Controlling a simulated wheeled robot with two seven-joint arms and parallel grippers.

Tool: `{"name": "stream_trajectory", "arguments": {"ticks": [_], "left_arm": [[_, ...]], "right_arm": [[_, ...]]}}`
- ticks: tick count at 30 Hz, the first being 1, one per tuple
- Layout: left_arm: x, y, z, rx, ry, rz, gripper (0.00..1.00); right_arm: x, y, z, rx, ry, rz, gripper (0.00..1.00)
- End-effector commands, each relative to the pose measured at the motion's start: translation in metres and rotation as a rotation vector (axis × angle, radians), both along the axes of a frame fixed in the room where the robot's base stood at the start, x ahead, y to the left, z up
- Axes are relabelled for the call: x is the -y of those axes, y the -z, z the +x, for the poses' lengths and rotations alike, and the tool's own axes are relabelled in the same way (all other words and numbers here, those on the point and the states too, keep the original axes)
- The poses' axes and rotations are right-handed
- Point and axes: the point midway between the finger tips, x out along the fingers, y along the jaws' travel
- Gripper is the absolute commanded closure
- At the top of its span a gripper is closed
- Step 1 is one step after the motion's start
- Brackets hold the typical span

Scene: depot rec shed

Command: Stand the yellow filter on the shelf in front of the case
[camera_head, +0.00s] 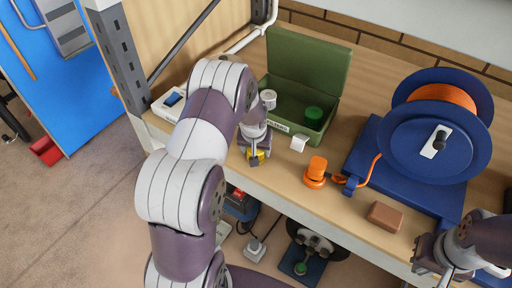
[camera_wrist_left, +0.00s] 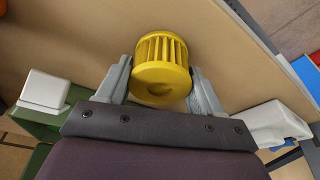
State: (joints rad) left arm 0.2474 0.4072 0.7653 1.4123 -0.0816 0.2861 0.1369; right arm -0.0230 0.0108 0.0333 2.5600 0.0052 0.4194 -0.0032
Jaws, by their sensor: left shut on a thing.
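The yellow filter (camera_head: 256,155) is a small ribbed cylinder, mostly hidden by my left gripper in the head view. In the left wrist view the filter (camera_wrist_left: 161,68) sits between the two grey fingers. My left gripper (camera_head: 255,158) is shut on it, over the wooden shelf (camera_head: 280,178) in front of the open green case (camera_head: 308,68). I cannot tell whether the filter touches the shelf. The case holds a green cylinder and a white roll. My right gripper (camera_head: 432,270) is at the lower right, apart from these things; its jaw opening is unclear.
A white block (camera_head: 299,143) stands just right of my left gripper. An orange plug (camera_head: 316,172), a brown block (camera_head: 384,216) and a blue cable reel (camera_head: 435,130) are further right. A white item with a blue top (camera_head: 173,100) is left. Floor items lie below the shelf.

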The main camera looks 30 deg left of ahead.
Motion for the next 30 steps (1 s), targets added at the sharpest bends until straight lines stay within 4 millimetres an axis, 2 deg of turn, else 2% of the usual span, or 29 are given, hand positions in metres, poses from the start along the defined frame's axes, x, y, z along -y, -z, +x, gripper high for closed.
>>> {"name": "stream_trajectory", "arguments": {"ticks": [1, 2, 3, 4, 12, 14, 16, 27, 30], "left_arm": [[0.0, 0.003, 0.0, 0.0, 0.0, 0.0, 0.66], [0.0, 0.002, 0.0, 0.0, 0.0, 0.0, 0.27], [0.0, 0.002, 0.0, 0.0, 0.0, 0.0, 0.14], [0.0, 0.002, 0.0, 0.0, 0.0, 0.0, 0.08], [0.0, 0.001, 0.0, 0.0, 0.0, 0.0, 0.08], [0.0, -0.004, 0.0, 0.0, 0.0, 0.0, 0.08], [0.001, -0.01, -0.001, 0.002, 0.0, 0.001, 0.08], [0.009, -0.094, -0.024, 0.004, 0.0, 0.001, 0.08], [0.01, -0.108, -0.028, 0.002, 0.0, 0.001, 0.08]], "right_arm": [[0.0, 0.003, 0.0, 0.0, 0.0, 0.0, 1.0], [0.0, 0.002, 0.0, 0.0, 0.0, 0.0, 1.0], [0.0, 0.001, 0.0, 0.0, 0.0, 0.0, 1.0], [0.0, 0.001, 0.0, 0.0, 0.0, 0.0, 1.0], [0.0, 0.001, 0.0, 0.0, 0.0, 0.0, 1.0], [0.0, -0.004, 0.0, 0.0, 0.0, 0.0, 1.0], [0.0, 0.001, 0.0, 0.0, 0.0, 0.0, 1.0], [0.0, 0.017, 0.0, 0.0, 0.0, 0.0, 1.0], [0.0, 0.018, 0.0, 0.0, 0.0, 0.0, 1.0]]}}
